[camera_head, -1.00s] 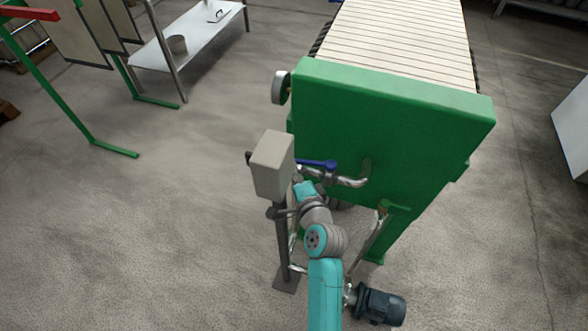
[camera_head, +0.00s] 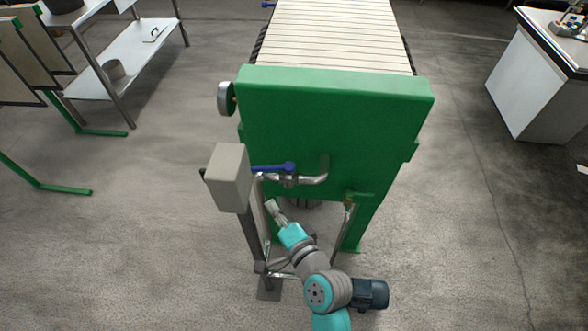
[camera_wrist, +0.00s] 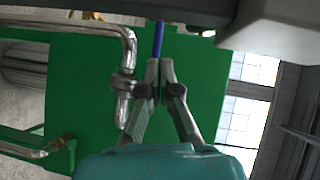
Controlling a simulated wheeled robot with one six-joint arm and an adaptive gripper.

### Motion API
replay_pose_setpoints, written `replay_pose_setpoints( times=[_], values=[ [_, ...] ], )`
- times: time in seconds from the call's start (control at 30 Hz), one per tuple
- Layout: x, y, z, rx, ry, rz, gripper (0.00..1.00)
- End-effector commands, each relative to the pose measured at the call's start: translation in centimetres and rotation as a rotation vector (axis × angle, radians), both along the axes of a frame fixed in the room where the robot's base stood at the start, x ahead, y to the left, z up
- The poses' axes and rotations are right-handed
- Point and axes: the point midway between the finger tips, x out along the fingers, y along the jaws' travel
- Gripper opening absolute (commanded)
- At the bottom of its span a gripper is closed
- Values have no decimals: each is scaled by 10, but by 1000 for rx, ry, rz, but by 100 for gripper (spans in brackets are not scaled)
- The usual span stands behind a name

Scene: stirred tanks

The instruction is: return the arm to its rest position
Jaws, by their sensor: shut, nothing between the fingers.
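My arm (camera_head: 315,258), teal and grey, reaches up from the bottom of the head view. My gripper (camera_head: 271,206) is at its end, just right of the grey box's post and below the blue valve handle (camera_head: 273,168). In the wrist view my gripper (camera_wrist: 159,64) has its fingertips together with nothing between them. The blue handle (camera_wrist: 158,38) shows just beyond the tips there; whether they touch it I cannot tell, but the head view shows a gap.
A grey box (camera_head: 228,178) on a post stands close left of my gripper. A steel pipe (camera_head: 312,179) and the green conveyor frame (camera_head: 335,120) are just ahead. A dark motor (camera_head: 369,293) is right of my arm. Open floor (camera_head: 130,240) lies to the left.

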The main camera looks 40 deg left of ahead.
Motion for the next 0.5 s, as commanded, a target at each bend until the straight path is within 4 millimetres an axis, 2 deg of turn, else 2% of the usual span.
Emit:
replay_pose_setpoints(
  times=[0.27,0.37,0.47,0.5],
  values=[
    [0,-5,-3,-5,-4,-9,0],
    [3,-24,-14,-29,-23,-49,0],
    [6,-62,-32,-77,-64,-124,0],
    [6,-81,-40,-103,-88,-162,0]
  ],
)
